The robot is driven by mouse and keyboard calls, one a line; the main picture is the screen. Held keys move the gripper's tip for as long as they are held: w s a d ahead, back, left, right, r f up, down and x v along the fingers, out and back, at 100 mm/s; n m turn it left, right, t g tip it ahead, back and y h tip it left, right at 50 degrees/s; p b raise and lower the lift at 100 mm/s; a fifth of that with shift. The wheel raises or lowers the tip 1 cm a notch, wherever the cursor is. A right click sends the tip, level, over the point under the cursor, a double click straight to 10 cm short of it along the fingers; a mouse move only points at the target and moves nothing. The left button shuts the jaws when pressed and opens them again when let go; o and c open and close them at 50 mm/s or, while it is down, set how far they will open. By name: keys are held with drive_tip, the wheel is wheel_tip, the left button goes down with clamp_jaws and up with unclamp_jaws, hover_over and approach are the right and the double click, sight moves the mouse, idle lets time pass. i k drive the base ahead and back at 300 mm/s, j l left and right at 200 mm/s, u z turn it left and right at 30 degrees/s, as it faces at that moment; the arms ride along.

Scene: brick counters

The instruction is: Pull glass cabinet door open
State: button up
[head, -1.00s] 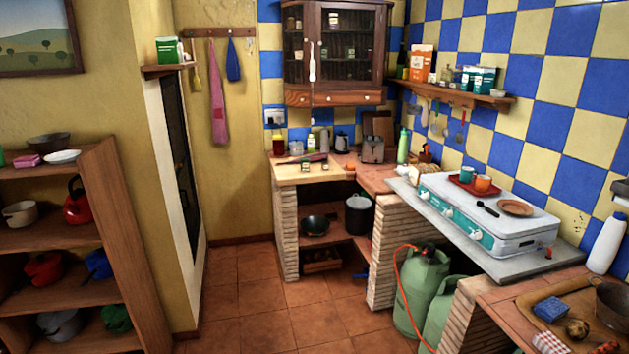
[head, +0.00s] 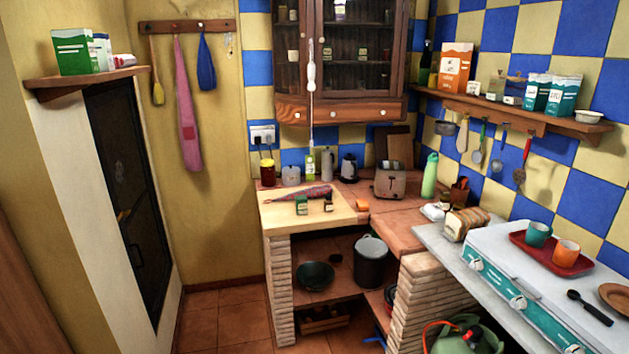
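The glass cabinet (head: 349,106) hangs on the tiled wall at top centre in the head view, its top cut off by the frame. It is dark brown wood, with glass doors over shelves of small jars and boxes. The glass door (head: 358,45) appears shut. A white, long, thin object (head: 311,72) hangs in front of the cabinet's left part. Small drawers with light knobs run along the cabinet's bottom. My gripper is not in view.
A brick counter (head: 279,290) with a cutting board (head: 335,212), toaster (head: 390,183) and bottles stands below the cabinet. A white stove (head: 500,262) is at right, with a green gas bottle (head: 468,341) beneath. Open tiled floor (head: 222,315) lies left of the counter.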

sight(318, 93)
drive_tip(key=i, duration=2.05)
